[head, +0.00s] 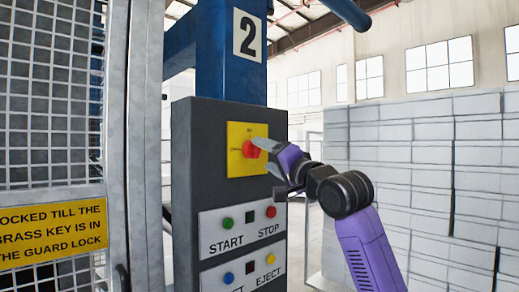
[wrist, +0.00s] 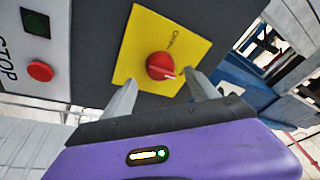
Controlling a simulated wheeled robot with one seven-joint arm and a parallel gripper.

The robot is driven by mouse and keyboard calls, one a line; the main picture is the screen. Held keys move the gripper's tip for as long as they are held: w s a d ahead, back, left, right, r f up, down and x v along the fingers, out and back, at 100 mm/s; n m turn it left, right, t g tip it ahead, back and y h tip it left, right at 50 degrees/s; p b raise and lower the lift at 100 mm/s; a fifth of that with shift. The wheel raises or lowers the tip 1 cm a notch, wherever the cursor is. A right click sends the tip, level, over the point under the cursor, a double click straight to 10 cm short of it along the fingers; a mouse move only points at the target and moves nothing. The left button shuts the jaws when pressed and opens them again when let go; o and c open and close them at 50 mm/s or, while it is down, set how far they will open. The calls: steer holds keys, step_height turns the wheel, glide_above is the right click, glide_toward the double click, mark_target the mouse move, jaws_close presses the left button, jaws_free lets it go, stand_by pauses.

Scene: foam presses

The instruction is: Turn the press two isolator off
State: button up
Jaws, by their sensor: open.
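The press two isolator is a red rotary knob (head: 251,149) on a yellow plate (head: 233,166), high on a dark grey control cabinet under the number 2 sign. The knob also shows in the wrist view (wrist: 160,66), with a white mark on its right side. Small lettering on the plate is too small to read surely. My gripper (head: 266,156) is open in front of the plate, at the knob's right in the head view. In the wrist view, its two fingers (wrist: 160,84) are spread on either side below the knob. Nothing is between them; contact with the knob cannot be told.
Below the isolator are a green START button (head: 228,223) and red STOP button (head: 271,212), then blue (head: 229,278) and yellow EJECT (head: 271,259) buttons. A mesh guard (head: 50,110) with a yellow sign (head: 52,232) stands left. Stacked pale blocks (head: 430,180) stand right.

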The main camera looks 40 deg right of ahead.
mark_target(258, 151)
steer(key=shift+p+x, duration=0.5)
steer(key=shift+x, duration=1.5)
steer(key=c, duration=1.4)
steer(key=shift+o, duration=0.2)
